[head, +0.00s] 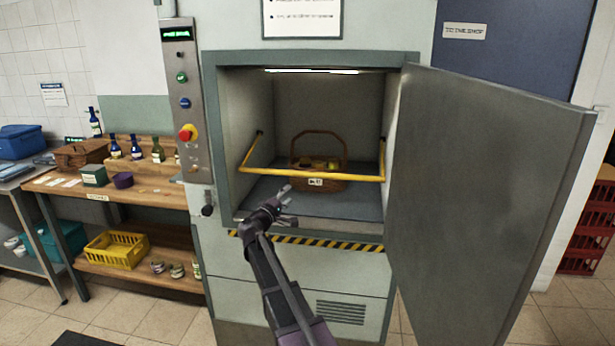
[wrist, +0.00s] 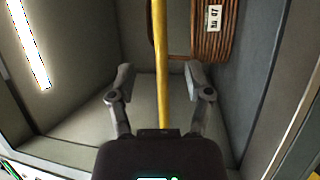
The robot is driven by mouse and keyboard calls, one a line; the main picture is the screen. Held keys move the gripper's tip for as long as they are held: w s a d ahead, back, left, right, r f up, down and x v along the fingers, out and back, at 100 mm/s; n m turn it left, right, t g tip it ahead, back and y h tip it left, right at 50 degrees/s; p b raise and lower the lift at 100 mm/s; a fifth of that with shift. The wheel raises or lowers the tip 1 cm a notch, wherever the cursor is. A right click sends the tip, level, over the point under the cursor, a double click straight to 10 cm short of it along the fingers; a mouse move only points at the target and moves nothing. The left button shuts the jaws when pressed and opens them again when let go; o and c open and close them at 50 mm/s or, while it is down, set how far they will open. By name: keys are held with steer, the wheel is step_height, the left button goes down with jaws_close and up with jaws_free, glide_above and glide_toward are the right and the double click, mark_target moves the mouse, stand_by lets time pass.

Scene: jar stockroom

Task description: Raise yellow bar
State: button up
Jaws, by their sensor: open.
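The yellow bar (head: 300,174) runs across the front of the open lift compartment (head: 230,140), with side arms reaching back to both inner walls. It is low, in front of a wicker basket (head: 318,184) with a handle and a white label. My gripper (head: 287,204) is open and empty at the compartment's mouth, just below the bar's left half in the head view. In the wrist view my gripper (wrist: 158,76) has its fingers apart, and the bar (wrist: 160,45) appears between them. I cannot tell whether they touch. The basket (wrist: 190,38) lies beyond the bar.
A grey door (head: 475,190) stands wide open on the right. A control panel (head: 183,100) with buttons and a red knob is on the left. A wooden bench (head: 150,195) with bottles and boxes stands further left. Red crates (head: 592,225) are stacked at the far right.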

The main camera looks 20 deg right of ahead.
mark_target(307, 176)
steer(key=p+x, duration=0.2)
steer(key=x, duration=1.1)
steer(key=shift+w+d+r, duration=0.15)
steer(key=shift+w+d, duration=0.1)
steer(key=shift+d, duration=0.05)
steer(key=shift+c, duration=0.3)
